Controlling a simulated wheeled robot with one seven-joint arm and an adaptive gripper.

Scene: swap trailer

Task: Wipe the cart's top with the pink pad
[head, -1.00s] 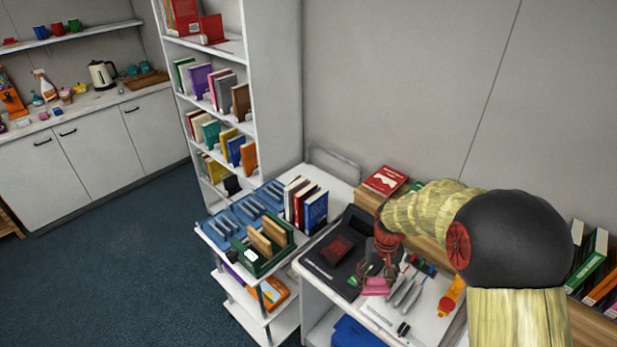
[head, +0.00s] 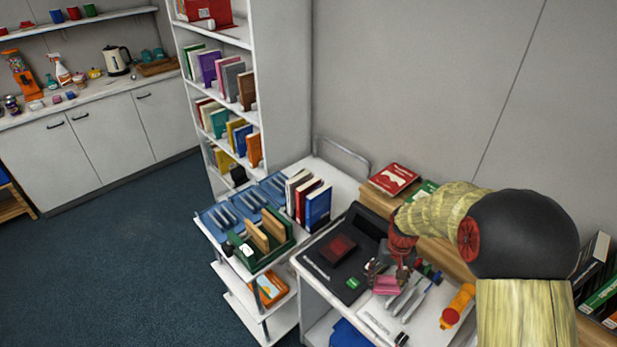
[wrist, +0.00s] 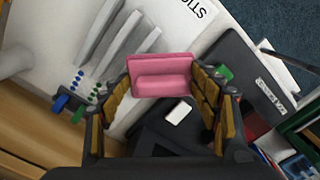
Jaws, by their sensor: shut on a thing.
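The pink pad (wrist: 161,76) is held between the two fingers of my gripper (wrist: 160,88), which is shut on it. I cannot tell whether the pad touches the surface below. The cart (head: 212,236), white with shelves, stands left of the desk. Its top bears blue trays (head: 228,212), a green crate (head: 262,262) with brown items, and upright books (head: 306,200).
The black device (head: 335,250) lies on the desk beside my gripper. A white bookshelf (head: 262,130) rises behind the cart. A counter with a kettle (head: 117,60) is at far left. Blue floor (head: 130,260) left of the cart is clear.

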